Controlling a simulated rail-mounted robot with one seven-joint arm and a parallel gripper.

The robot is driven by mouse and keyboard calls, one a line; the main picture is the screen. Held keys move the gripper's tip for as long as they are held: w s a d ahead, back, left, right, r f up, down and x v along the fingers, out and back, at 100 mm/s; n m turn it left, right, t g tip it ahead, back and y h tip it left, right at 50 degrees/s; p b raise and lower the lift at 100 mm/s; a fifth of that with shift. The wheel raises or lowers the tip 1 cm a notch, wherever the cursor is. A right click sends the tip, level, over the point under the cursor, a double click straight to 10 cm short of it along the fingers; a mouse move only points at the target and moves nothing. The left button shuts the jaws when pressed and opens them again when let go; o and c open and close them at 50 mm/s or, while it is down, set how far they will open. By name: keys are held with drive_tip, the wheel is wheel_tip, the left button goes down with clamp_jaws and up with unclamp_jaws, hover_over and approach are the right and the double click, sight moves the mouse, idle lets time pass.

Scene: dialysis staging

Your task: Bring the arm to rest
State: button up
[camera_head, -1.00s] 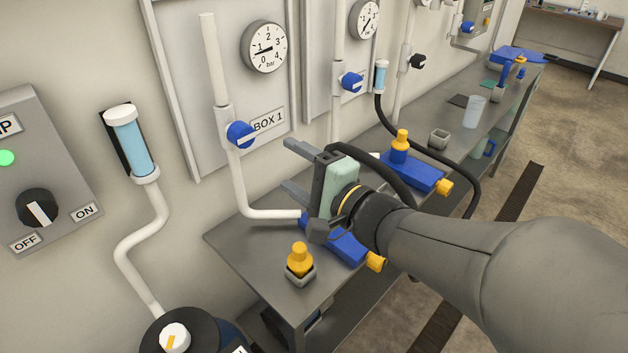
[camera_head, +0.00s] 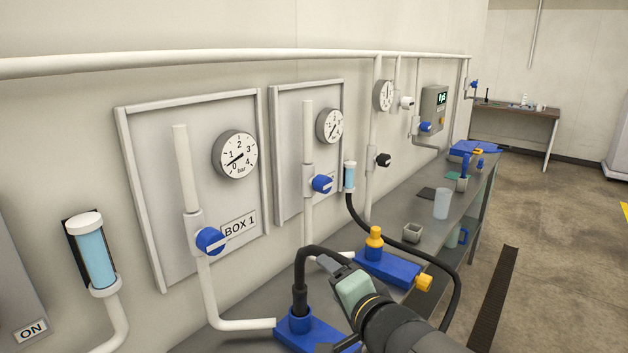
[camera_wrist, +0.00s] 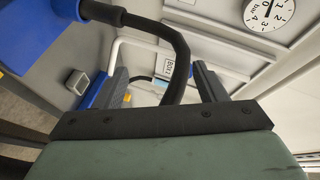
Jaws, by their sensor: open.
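My gripper (camera_head: 334,266) is at the lower middle of the head view, above the bench beside the near blue block (camera_head: 318,335). In the wrist view its two dark fingers (camera_wrist: 160,82) are spread apart. A black hose (camera_wrist: 180,55) curves across the space between the fingers in that picture; I cannot tell whether it touches them. In the head view the black hose (camera_head: 300,275) stands in the near block's socket and arches behind my gripper. The lower finger is largely hidden in the head view.
A second blue block (camera_head: 388,270) with yellow caps stands just beyond my gripper, with another black hose (camera_head: 455,290) looping past it. Wall panels with pipes, blue valves (camera_head: 210,241) and gauges (camera_head: 234,155) are to the left. Open floor (camera_head: 545,260) lies right of the bench.

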drive_tip(key=s+d+f+n+g+h, duration=0.3)
drive_tip(key=s+d+f+g+h, duration=0.15)
drive_tip(key=d+f+h, duration=0.4)
drive_tip(key=s+d+f+n+g+y, duration=0.1)
drive_tip(key=s+f+n+g, duration=0.1)
drive_tip(key=s, duration=0.5)
drive_tip(key=s+d+f+n+g+y, duration=0.1)
drive_tip(key=s+f+n+g, duration=0.2)
drive_tip(key=s+g, duration=0.3)
drive_tip(key=shift+s+f+n+g+p, duration=0.35)
drive_tip(key=shift+n+g, duration=0.1)
drive_tip(key=shift+n, duration=0.45)
